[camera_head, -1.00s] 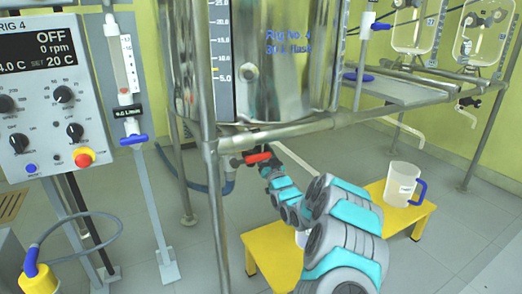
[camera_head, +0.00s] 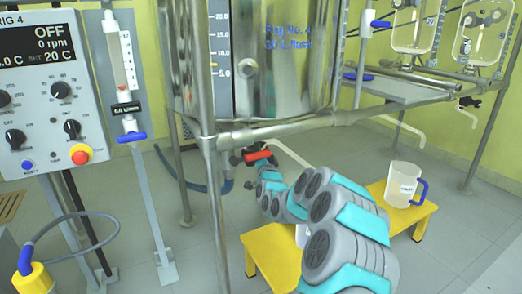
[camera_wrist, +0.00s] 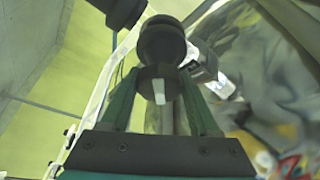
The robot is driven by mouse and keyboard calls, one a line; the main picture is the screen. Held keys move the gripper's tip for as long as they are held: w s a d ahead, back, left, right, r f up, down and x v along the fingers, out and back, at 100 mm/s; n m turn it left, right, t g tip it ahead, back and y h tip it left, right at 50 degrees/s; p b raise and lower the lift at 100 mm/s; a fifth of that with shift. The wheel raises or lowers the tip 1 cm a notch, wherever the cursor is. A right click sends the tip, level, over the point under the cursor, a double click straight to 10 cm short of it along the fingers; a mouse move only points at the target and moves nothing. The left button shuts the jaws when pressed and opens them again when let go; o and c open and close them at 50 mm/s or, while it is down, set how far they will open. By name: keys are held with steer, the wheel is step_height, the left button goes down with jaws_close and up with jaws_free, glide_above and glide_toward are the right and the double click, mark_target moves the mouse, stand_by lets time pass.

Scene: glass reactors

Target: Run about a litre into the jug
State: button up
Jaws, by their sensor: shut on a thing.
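A clear jug (camera_head: 402,185) with a blue handle stands upright on the right part of a yellow bench (camera_head: 418,215). No liquid shows in it. The large steel vessel (camera_head: 285,60) marked Rig No. 4 hangs in its frame. Below it is a drain valve with a red handle (camera_head: 258,155). My gripper (camera_head: 264,170) is at this valve, shut on its handle; my arm hides part of the contact. In the wrist view, the fingers of my gripper (camera_wrist: 160,95) close around a dark round part (camera_wrist: 160,45). A small pale thing (camera_head: 302,236) on the bench is mostly hidden behind my arm.
A control panel (camera_head: 45,95) reading OFF, 0 rpm stands at the left, beside a flow meter (camera_head: 122,65) with a blue valve. Steel frame posts (camera_head: 213,190) stand close left of my arm. More glass vessels (camera_head: 415,25) hang at the back right. A yellow plug and cable lie bottom left.

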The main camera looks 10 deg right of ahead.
steer(key=shift+f+m, duration=0.1)
steer(key=shift+m, duration=0.2)
steer(key=o, duration=1.4)
steer(key=shift+v, duration=3.95)
